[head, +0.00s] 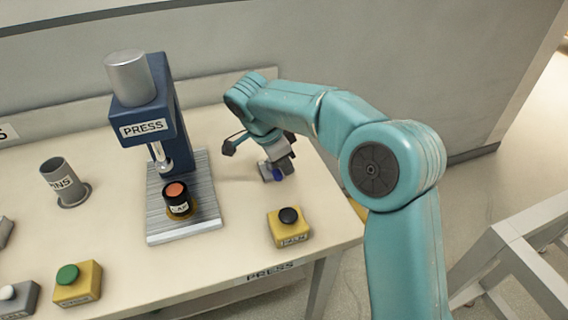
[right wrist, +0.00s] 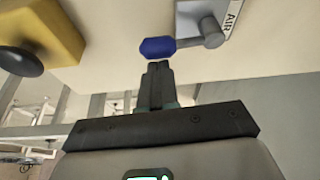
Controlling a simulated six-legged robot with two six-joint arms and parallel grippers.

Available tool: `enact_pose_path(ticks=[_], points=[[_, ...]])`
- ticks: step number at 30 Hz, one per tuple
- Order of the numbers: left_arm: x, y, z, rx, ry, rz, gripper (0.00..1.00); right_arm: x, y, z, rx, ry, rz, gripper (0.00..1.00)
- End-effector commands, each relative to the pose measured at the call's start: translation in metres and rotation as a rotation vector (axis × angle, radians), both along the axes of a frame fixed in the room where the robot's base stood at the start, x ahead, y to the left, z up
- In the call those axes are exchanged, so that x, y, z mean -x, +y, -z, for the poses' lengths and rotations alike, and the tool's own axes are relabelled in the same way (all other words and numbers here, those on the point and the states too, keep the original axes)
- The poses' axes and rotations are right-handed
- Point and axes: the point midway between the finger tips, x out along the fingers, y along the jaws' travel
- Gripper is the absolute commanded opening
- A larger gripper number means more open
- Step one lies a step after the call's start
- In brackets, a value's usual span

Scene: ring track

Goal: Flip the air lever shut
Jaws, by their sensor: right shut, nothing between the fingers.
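The air lever has a blue handle (right wrist: 172,47) on a grey pivot (right wrist: 211,32), fixed to a grey plate labelled AIR (right wrist: 190,14). In the right wrist view the handle points left from the pivot. In the head view only a bit of the blue handle (head: 279,175) and the plate edge (head: 265,172) show beneath my right gripper (head: 285,172). My right gripper's fingers are shut and empty. In the right wrist view the fingertips (right wrist: 158,68) are right at the free end of the handle; I cannot tell whether they touch. My left gripper is not in view.
The blue press (head: 160,110) stands left of my right arm, with a black cup with an orange top (head: 177,193) on its base. A yellow box with a black button (head: 289,226) sits near the table's front edge. A grey pins tube (head: 58,177) and green button box (head: 76,285) are further left.

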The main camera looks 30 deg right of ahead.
Motion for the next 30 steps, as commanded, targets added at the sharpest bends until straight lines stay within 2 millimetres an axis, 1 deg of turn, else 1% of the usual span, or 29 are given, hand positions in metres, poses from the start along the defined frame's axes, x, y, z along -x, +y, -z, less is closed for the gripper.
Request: enact_pose_path(ticks=[5,9,12,15,18,22,30], points=[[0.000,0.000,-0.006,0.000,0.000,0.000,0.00,0.004,-0.032,-0.009,0.002,-0.002,0.003,0.00],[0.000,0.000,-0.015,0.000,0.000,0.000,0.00,-0.001,-0.020,-0.043,0.003,-0.006,-0.006,0.00],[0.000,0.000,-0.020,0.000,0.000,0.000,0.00,-0.003,-0.012,-0.064,0.003,-0.006,-0.006,0.00],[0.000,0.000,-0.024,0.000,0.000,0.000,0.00,-0.004,-0.006,-0.081,0.004,-0.004,-0.006,0.00],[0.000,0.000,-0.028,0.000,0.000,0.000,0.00,-0.005,-0.002,-0.093,0.004,-0.003,-0.005,0.00],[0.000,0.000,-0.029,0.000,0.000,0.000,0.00,-0.005,0.001,-0.100,0.003,-0.002,-0.004,0.00],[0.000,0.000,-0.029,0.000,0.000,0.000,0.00,-0.005,0.002,-0.102,0.003,-0.002,-0.003,0.00]])
